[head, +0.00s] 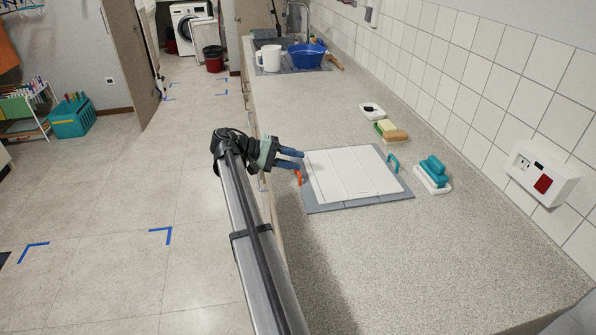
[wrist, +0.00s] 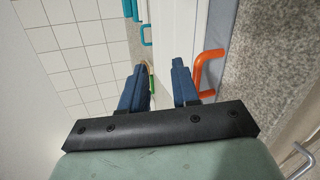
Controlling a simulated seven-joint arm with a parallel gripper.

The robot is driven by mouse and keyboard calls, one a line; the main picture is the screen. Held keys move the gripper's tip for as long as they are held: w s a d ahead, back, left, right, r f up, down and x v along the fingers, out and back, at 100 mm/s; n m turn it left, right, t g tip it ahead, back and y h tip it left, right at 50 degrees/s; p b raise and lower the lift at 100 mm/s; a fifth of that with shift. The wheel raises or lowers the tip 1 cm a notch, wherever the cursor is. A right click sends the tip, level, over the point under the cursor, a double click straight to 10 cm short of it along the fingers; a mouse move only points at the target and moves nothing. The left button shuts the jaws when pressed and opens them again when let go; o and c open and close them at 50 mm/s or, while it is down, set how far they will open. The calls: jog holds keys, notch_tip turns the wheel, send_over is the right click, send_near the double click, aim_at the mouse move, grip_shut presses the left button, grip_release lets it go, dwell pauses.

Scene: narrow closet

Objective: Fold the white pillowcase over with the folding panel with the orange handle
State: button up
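The white pillowcase (head: 352,172) lies flat on a grey folding board (head: 345,203) on the counter. The board's orange handle (head: 299,177) stands at its left edge, and a teal handle (head: 393,163) stands at its right edge. My gripper (head: 302,160) is at the board's left edge, close to the orange handle. Its two blue fingers are apart with nothing between them. In the wrist view, the orange handle (wrist: 207,66) is just right of the right finger, outside the gap of my gripper (wrist: 158,72). Whether finger and handle touch cannot be told.
A teal-handled brush (head: 434,171) lies right of the board. A sponge or soap block (head: 391,131) and a small white dish (head: 372,111) lie behind it. The tiled wall bounds the right; the front counter is clear.

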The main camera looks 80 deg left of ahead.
jog(key=s+a+f+t+y, duration=0.2)
jog(key=s+f, duration=0.1)
jog(key=s, duration=0.8)
jog(key=shift+m, duration=0.3)
jog(key=w+f, duration=0.1)
jog(key=w, duration=0.7)
jog(key=w+f, duration=0.1)
jog(key=w, duration=0.4)
jog(key=shift+d+f, duration=0.25)
jog(key=shift+f, duration=0.1)
jog(key=shift+c, duration=0.2)
grip_shut()
